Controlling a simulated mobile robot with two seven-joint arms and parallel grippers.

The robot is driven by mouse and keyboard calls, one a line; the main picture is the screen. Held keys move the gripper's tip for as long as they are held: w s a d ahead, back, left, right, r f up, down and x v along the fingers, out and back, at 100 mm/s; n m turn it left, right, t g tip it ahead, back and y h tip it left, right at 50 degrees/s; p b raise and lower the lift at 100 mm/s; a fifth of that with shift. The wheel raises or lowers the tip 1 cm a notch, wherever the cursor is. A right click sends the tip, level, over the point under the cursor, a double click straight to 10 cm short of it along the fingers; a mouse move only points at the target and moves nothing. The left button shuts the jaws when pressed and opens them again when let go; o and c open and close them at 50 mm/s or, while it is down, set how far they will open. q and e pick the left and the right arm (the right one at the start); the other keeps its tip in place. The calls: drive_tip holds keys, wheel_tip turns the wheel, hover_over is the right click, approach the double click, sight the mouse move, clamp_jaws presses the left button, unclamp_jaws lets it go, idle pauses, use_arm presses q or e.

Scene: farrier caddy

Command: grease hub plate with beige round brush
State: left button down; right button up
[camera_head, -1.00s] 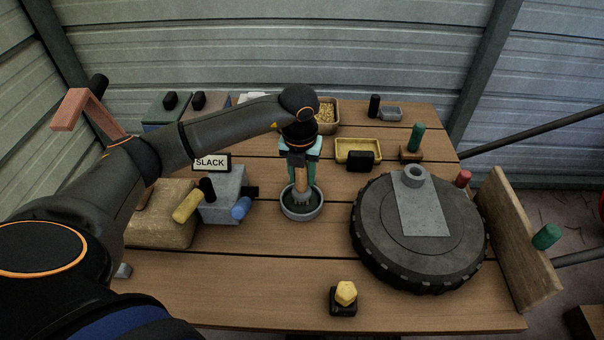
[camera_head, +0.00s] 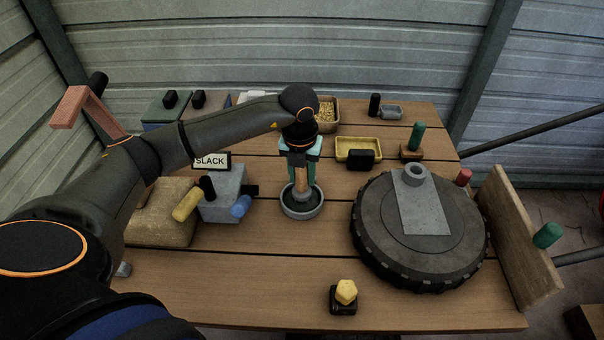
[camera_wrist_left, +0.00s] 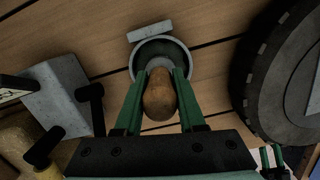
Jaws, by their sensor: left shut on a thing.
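My left gripper (camera_head: 301,170) points down over the grey round bowl (camera_head: 302,213), shut on the beige round brush (camera_head: 301,181). The brush is upright, its lower end inside the bowl over a dark green filling. In the left wrist view the brush's rounded handle end (camera_wrist_left: 159,95) sits between the green fingers, and the bristles are hidden. The grey hub plate (camera_head: 423,205), with a raised ring at its far end, lies on the black wheel (camera_head: 370,247) to the right, apart from the brush. A small green-and-black part at the wrist view's lower right may be my right gripper.
A grey block (camera_head: 222,207) with coloured handles and a SLACK sign (camera_head: 211,162) stand left of the bowl. A yellow tray (camera_head: 342,156) is behind. A yellow knob (camera_head: 346,291) is in front. A wooden board (camera_head: 518,240) edges the right. Table before the bowl is clear.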

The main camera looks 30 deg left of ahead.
idle(0.3)
use_arm(q)
wheel_tip(320, 180, up, 8)
drive_tip(key=p, duration=0.5)
drive_tip(key=shift+f+p, duration=0.25)
drive_tip(key=shift+p, duration=0.1)
drive_tip(key=shift+f, duration=0.1)
use_arm(e)
wheel_tip(320, 180, up, 5)
drive_tip(key=shift+r, duration=0.2)
use_arm(q)
drive_tip(key=shift+d, duration=0.1)
use_arm(e)
drive_tip(key=shift+d, duration=0.1)
